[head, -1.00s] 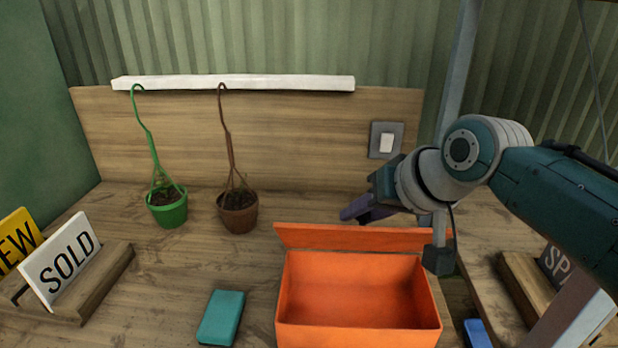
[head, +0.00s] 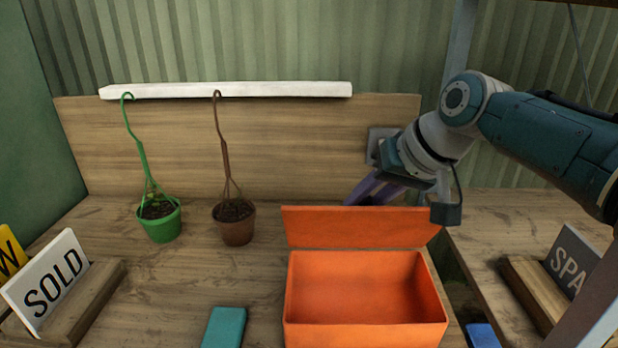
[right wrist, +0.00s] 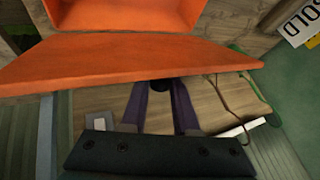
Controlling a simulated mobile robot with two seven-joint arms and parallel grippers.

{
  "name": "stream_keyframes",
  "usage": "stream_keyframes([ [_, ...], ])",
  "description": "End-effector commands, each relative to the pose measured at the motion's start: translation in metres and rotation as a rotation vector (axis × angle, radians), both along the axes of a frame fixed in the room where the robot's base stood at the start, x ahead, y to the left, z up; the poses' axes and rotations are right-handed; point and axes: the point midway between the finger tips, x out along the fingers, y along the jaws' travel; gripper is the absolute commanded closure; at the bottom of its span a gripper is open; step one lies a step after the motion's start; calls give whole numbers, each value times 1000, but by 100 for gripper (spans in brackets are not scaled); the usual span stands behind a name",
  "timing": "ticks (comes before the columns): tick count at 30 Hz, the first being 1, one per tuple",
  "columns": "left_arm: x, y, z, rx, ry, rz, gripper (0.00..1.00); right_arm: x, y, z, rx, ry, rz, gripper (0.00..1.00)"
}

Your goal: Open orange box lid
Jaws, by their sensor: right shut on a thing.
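The orange box (head: 365,335) stands on the bench with its opening facing up, and its inside looks empty. Its lid (head: 360,227) is raised along the back edge and its face shows to the head view; the lid (right wrist: 130,62) also spans the right wrist view. My right gripper (head: 365,195) is behind the lid, its fingertips partly hidden by it. In the right wrist view its purple fingers (right wrist: 160,90) are shut on a small dark knob (right wrist: 160,86) at the lid's outer side. My left gripper is not in view.
A green pot (head: 160,222) and a brown pot (head: 234,226) stand at the back left under a white rail (head: 225,90). A teal block (head: 225,326) lies left of the box. A SOLD sign (head: 50,285) stands far left. A gap separates the right-hand bench, where a grey sign (head: 573,265) stands.

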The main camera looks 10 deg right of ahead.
Motion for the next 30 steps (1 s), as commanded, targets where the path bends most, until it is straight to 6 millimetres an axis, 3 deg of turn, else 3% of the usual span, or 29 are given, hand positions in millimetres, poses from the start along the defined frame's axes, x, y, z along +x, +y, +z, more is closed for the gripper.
stream_keyframes([
  [19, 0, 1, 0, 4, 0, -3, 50, 0, 0, 0, 0, 0, 0, 100],
  [20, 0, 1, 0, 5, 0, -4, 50, 0, 0, 0, 0, 0, 0, 70],
  [27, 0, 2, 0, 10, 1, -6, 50, 0, 0, 0, 0, 0, 0, 43],
  [30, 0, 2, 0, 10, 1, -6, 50, 0, 0, 0, 0, 0, 0, 42],
])
